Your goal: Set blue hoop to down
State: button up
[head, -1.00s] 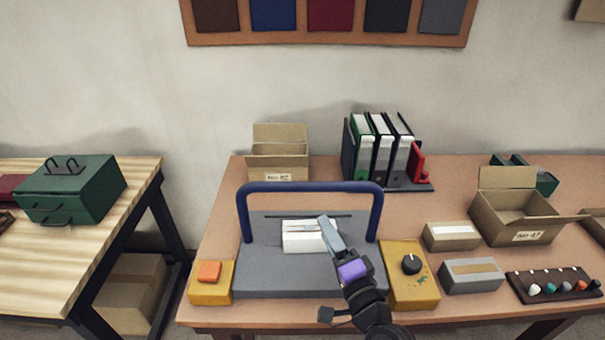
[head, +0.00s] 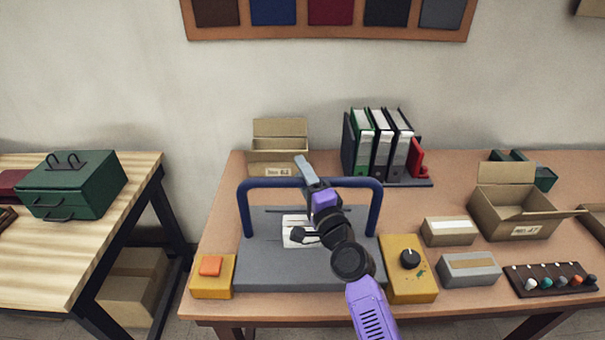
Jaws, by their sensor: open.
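The blue hoop (head: 263,183) stands upright over the grey base (head: 275,268) on the brown table, its top bar level and its two legs reaching the sides of the base. My gripper (head: 301,165) is open, with its tip in front of or above the middle of the top bar in the head view. I cannot tell whether it touches the bar.
A yellow box with an orange button (head: 210,266) is left of the base. A yellow box with a black knob (head: 410,259) is right of it. An open carton (head: 279,150) and a rack of binders (head: 378,145) stand behind. Small boxes (head: 450,231) lie to the right.

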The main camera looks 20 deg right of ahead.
grip_shut()
dwell(1.5)
